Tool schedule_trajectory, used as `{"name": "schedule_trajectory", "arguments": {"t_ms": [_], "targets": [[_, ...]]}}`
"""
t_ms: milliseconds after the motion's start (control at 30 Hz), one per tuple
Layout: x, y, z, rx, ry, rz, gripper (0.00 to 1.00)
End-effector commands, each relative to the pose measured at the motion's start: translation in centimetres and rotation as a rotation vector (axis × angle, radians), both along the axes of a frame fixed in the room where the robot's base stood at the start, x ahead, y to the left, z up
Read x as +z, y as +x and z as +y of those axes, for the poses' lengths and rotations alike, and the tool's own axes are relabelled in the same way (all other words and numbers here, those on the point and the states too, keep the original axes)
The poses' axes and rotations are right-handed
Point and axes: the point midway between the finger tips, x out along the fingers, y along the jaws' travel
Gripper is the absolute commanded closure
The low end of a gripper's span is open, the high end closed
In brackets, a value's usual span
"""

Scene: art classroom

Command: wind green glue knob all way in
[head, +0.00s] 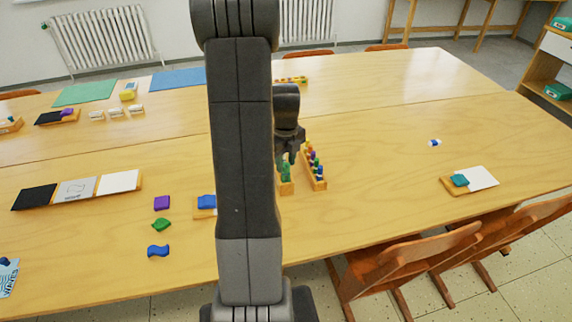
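A green glue stick (286,174) stands upright in a small wooden holder (287,189) near the middle of the table. My gripper (287,160) points down right over the top of the green glue stick. The fingers are small and dark here, and I cannot tell whether they touch the stick or how far apart they are. The knob of the green glue cannot be made out. My arm hides what lies directly left of the holder.
A wooden rack (321,184) with several coloured sticks stands close on the right of the holder. A blue piece on a wooden block (205,213) is partly behind my arm. Purple (162,203), green (161,225) and blue (158,251) pieces lie left. The table right of the rack is mostly clear.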

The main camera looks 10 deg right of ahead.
Motion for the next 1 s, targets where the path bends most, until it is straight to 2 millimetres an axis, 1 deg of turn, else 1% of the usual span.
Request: {"name": "schedule_trajectory", "arguments": {"t_ms": [33, 67, 100, 567, 667, 1000], "targets": [[0.0, 0.0, 0.0, 0.0, 0.0, 0.0, 0.77], [0.0, 0.0, 0.0, 0.0, 0.0, 0.0, 0.83], [0.0, 0.0, 0.0, 0.0, 0.0, 0.0, 0.85], [0.0, 0.0, 0.0, 0.012, 0.0, 0.0, 0.86], [0.0, 0.0, 0.0, 0.081, 0.0, 0.0, 0.86], [0.0, 0.01, 0.0, 0.473, 0.0, 0.0, 0.86]]}}
